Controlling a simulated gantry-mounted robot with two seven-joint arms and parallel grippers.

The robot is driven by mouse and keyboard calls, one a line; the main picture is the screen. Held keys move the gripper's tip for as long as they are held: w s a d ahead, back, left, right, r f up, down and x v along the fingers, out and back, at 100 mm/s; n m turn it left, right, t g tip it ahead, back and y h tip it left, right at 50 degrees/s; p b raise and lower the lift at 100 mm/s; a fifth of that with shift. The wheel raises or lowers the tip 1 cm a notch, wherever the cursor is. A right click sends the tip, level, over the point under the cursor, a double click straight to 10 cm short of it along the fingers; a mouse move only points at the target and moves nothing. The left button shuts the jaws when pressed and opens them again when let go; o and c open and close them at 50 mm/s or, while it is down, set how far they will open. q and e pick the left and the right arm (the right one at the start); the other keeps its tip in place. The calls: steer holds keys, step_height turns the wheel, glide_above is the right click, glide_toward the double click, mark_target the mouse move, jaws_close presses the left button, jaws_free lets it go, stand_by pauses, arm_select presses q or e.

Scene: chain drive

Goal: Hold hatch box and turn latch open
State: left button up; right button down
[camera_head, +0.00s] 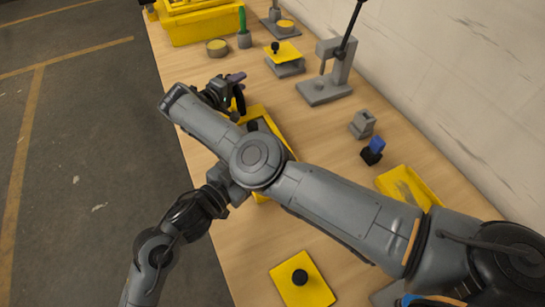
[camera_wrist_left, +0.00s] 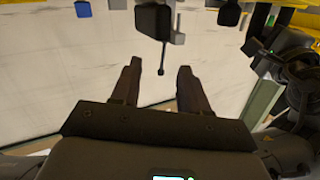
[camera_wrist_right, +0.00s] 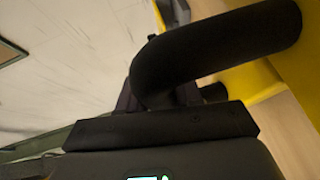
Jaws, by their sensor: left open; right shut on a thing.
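The yellow hatch box (camera_head: 257,111) is on the table under my right forearm, which hides most of it. A thick black curved handle (camera_head: 239,101) stands at its far end; it fills much of the right wrist view (camera_wrist_right: 225,45), with yellow surface behind it. My right gripper (camera_head: 232,84) is at this handle, and its fingers (camera_wrist_right: 158,97) are shut on it, partly hidden by it. My left gripper (camera_wrist_left: 159,85) is open with nothing between its fingers; in the head view it is hidden behind my right arm. I cannot make out the latch clearly.
A grey lever press (camera_head: 328,85) stands toward the wall, with a yellow-topped block (camera_head: 284,53) beyond it. A grey block (camera_head: 362,124), a blue-and-black part (camera_head: 373,150) and a yellow tray (camera_head: 408,186) lie to the right. A yellow plate with black knob (camera_head: 302,279) lies near the front.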

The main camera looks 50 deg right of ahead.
arm_select(q)
steer(key=shift+d+m+g, duration=0.25)
steer(key=shift+m+g, duration=0.45)
steer(key=shift+g, duration=0.1)
steer(key=shift+a+f+m+g+y, duration=0.1)
steer(key=shift+f+m+g+y, duration=0.1)
steer(key=shift+m+g+y, duration=0.4)
steer(key=shift+w+a+f+g+y, duration=0.1)
steer(key=shift+w+a+g+y, duration=0.15)
steer(key=shift+g, duration=0.35)
steer(key=shift+w+a+g+y, duration=1.1)
steer(key=shift+w+a+y, duration=0.15)
steer(key=shift+a, duration=0.65)
steer(key=shift+m, duration=0.4)
steer(key=x, duration=1.1)
steer(key=shift+s+d+r, duration=0.1)
steer(key=shift+d+r, duration=0.15)
jaws_close()
